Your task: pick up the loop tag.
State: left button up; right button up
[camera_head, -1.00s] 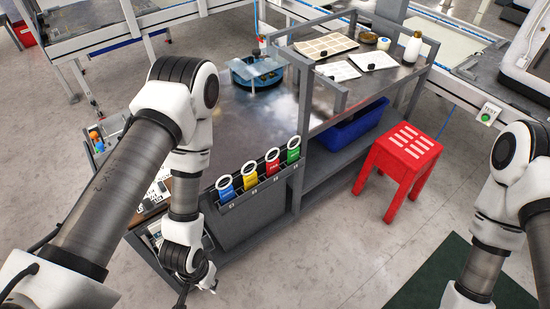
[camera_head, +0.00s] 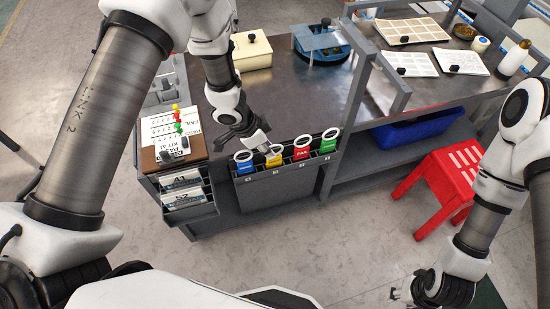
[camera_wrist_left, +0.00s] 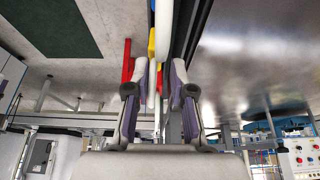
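Several loop tags with white rings hang in a row in a grey holder (camera_head: 285,174) on the workbench front: blue (camera_head: 244,164), yellow (camera_head: 273,157), red (camera_head: 301,151) and green (camera_head: 328,142). My left gripper (camera_head: 262,142) is just above and behind the blue and yellow tags. In the left wrist view its two fingers (camera_wrist_left: 157,82) stand apart, with tag edges seen in the gap between them. Whether they touch a tag is unclear. My right gripper (camera_head: 398,293) is low at the bottom right, away from the tags, its fingers too small to read.
A board with papers and coloured knobs (camera_head: 172,137) lies left of the holder. A cream box (camera_head: 251,52) and a blue device (camera_head: 322,42) stand behind. A red stool (camera_head: 445,185) and blue bin (camera_head: 415,127) are right. The bench's middle is clear.

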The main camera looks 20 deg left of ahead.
aim_at(274, 159)
pick_arm(q)
jog(key=x, duration=0.4)
jog(key=shift+s+f, duration=0.1)
jog(key=shift+f, duration=0.3)
jog(key=shift+d+f, duration=0.15)
jog(key=shift+f, duration=0.2)
grip_shut()
